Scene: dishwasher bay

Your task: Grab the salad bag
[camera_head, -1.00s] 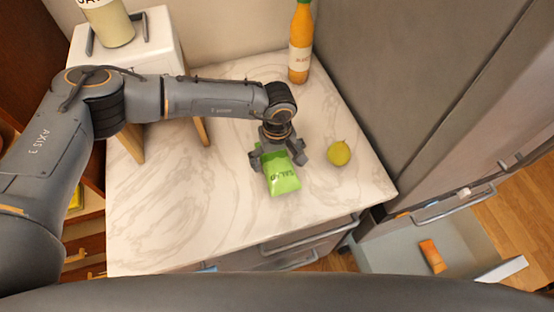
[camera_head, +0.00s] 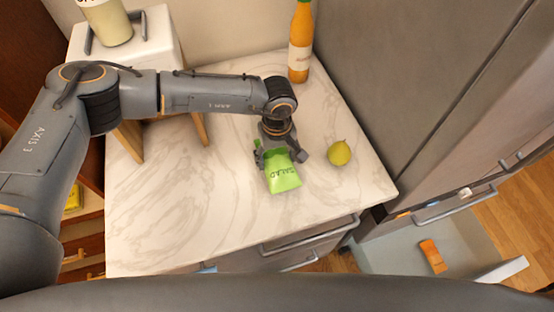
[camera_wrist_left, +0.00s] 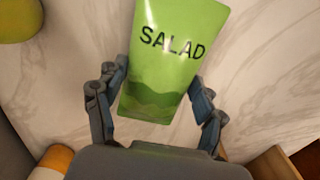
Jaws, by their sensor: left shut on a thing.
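The salad bag (camera_head: 284,176) is a green pouch marked SALAD, over the marble counter in the head view. My left gripper (camera_head: 280,156) is above its far end, with the fingers at the bag's sides. In the left wrist view the bag (camera_wrist_left: 172,62) lies between the two fingers of the left gripper (camera_wrist_left: 158,100), which are shut on its lower part. I cannot tell whether the bag is clear of the counter. My right gripper is not in view.
A yellow-green fruit (camera_head: 339,153) lies right of the bag. An orange bottle (camera_head: 300,42) stands at the back of the counter (camera_head: 180,215). A white stool-like stand (camera_head: 150,47) bears a jar (camera_head: 106,24). An open drawer (camera_head: 385,258) at lower right holds an orange item (camera_head: 433,257).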

